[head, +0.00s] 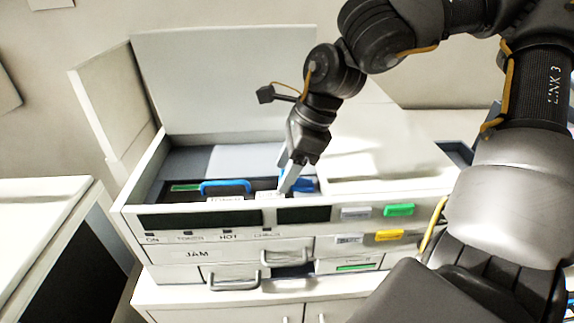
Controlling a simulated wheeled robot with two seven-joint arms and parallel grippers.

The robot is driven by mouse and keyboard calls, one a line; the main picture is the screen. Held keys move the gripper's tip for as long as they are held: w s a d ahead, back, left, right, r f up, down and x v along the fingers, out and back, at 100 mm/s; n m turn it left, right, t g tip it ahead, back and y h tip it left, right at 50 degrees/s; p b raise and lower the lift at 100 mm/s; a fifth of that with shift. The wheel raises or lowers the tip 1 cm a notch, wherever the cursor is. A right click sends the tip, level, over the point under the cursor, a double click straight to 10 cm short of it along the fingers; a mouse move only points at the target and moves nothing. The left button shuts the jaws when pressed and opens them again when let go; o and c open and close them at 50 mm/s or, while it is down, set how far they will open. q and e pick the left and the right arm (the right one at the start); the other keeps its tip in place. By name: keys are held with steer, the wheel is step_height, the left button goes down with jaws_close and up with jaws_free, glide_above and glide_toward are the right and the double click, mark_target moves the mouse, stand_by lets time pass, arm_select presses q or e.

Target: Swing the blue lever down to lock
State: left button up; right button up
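A white printer-like machine (135,190) stands with its top cover raised and its inside open. A blue, handle-shaped bar (225,185) lies across the left part of the opening. A second blue part (305,185) shows just right of my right gripper, partly hidden by it. I cannot tell for sure which blue piece is the lever. My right gripper (287,178) reaches down into the opening, its fingertips beside the second blue part. I cannot tell whether they touch it or how far apart they are. My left gripper is not in view.
The front panel has a green button (399,210), a yellow button (389,236) and dark displays. Drawers with handles (287,257) sit below, one marked JAM. A raised cover (215,80) stands behind the opening. Another white cabinet (40,215) is at left.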

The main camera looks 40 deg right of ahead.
steer(key=c, duration=0.8)
steer(key=shift+w+a+f+g+h+b, duration=0.2)
steer(key=shift+f+g+h+b, duration=0.25)
steer(key=shift+b, duration=0.65)
steer(key=shift+c, duration=0.2)
steer(key=shift+w+a+f+g+h+b, duration=0.1)
steer(key=shift+a+g+h+b, duration=0.2)
steer(key=shift+b, duration=0.2)
steer(key=shift+d, duration=0.15)
steer(key=o, duration=1)
steer(key=b+v, duration=0.1)
steer(key=v, duration=1)
